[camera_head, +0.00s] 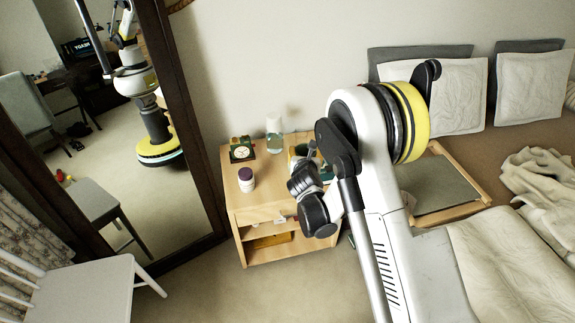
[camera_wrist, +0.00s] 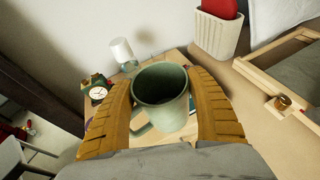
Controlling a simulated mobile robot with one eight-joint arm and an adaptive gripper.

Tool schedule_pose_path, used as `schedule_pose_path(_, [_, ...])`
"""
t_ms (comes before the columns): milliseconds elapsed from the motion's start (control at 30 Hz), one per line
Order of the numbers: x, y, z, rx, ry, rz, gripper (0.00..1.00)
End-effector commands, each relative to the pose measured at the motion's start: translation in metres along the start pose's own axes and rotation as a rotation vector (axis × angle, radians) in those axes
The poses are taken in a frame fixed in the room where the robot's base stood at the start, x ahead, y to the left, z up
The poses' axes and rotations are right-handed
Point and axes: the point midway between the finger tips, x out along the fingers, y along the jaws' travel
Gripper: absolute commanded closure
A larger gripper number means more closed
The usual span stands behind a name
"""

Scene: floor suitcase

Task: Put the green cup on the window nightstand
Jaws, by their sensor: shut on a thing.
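The green cup (camera_wrist: 165,108) is a pale green mug, seen from above in the wrist view with its handle on the left. My gripper (camera_wrist: 160,82) is shut on it, with one orange finger on each side. The cup is over the wooden nightstand (camera_head: 268,187), whose top shows behind and below it. I cannot tell whether its base touches the top. In the head view my arm hides most of the gripper and cup.
On the nightstand are a small clock (camera_head: 242,149), a white jar with a purple lid (camera_head: 246,180) and a pale glass or lamp (camera_head: 274,134). A mirror (camera_head: 190,120) stands left. A bed with a wooden tray (camera_head: 445,185) is right. A white chair (camera_head: 85,290) is at lower left.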

Motion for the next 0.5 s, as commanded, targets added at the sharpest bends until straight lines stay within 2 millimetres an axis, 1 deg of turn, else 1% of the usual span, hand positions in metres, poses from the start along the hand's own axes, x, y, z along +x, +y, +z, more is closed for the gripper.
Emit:
schedule_pose_path(33, [0.012, 0.009, -0.017, -0.005, -0.001, 0.014, 0.76])
schedule_pose_path(100, [0.024, 0.018, -0.035, -0.011, -0.002, 0.031, 0.76])
schedule_pose_path(200, [0.036, 0.026, -0.056, -0.017, -0.002, 0.046, 0.76])
schedule_pose_path(367, [0.047, 0.035, -0.073, -0.023, -0.003, 0.06, 0.76])
schedule_pose_path(467, [0.061, 0.045, -0.081, -0.024, -0.003, 0.062, 0.76])
schedule_pose_path(500, [0.069, 0.051, -0.084, -0.024, -0.003, 0.063, 0.76])
